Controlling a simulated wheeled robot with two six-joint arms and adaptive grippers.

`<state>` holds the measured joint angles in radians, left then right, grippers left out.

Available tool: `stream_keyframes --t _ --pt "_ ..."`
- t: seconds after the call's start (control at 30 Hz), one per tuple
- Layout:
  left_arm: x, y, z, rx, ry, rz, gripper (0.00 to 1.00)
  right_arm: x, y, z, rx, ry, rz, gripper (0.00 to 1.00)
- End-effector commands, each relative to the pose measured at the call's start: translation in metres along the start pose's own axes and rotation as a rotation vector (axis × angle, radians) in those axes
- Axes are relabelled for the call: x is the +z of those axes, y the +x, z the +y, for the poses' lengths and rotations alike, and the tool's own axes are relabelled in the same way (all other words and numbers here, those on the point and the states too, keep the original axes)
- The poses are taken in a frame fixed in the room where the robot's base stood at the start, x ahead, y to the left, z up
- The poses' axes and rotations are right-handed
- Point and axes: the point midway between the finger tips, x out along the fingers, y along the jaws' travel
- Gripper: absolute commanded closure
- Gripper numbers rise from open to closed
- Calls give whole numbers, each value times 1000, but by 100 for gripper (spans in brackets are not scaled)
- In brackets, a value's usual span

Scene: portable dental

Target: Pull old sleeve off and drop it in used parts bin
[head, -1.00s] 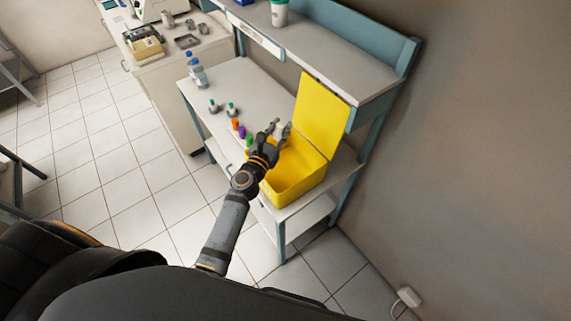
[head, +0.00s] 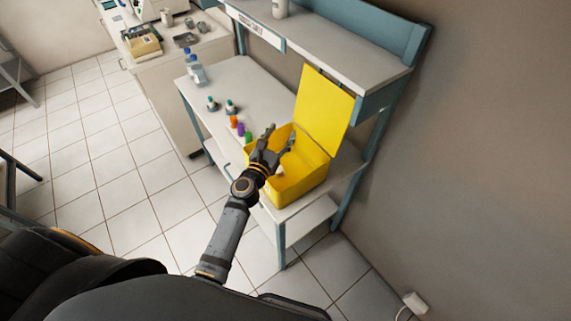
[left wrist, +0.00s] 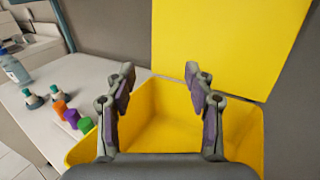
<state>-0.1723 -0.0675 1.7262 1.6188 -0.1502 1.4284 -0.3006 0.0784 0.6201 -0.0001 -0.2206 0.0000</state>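The yellow bin (head: 301,185), its lid (head: 324,108) standing up, is on the lower bench surface. I take it for the used parts bin; no label on it is readable. My left gripper (head: 280,136) is over the bin opening. In the left wrist view my left gripper (left wrist: 160,88) has its fingers wide apart with nothing between them, and the bin (left wrist: 248,135) is in front and below. A small pale spot (head: 281,171) shows inside the bin beside the gripper; it may be the old sleeve, but I cannot tell. My right gripper is out of view.
Orange (head: 234,121), purple (head: 240,129) and green (head: 248,137) small containers stand just left of the bin. An upper shelf (head: 330,42) overhangs behind.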

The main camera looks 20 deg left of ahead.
Motion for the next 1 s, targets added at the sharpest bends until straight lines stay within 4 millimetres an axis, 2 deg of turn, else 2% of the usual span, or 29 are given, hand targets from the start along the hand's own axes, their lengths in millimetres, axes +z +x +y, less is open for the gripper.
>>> stream_keyframes --t 0.27,0.37,0.6,0.7,0.83,1.0 --pt "-1 -4 0 0 0 1 46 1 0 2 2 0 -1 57" --pt "-2 -20 0 0 0 3 46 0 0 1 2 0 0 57" --pt "-2 -80 0 -1 -2 5 46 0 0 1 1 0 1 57" --pt "-1 -98 0 -1 -1 3 46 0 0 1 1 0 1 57" --pt "-1 -113 0 -1 0 2 46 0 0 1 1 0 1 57" --pt "0 -120 0 0 0 0 46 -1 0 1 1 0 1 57"
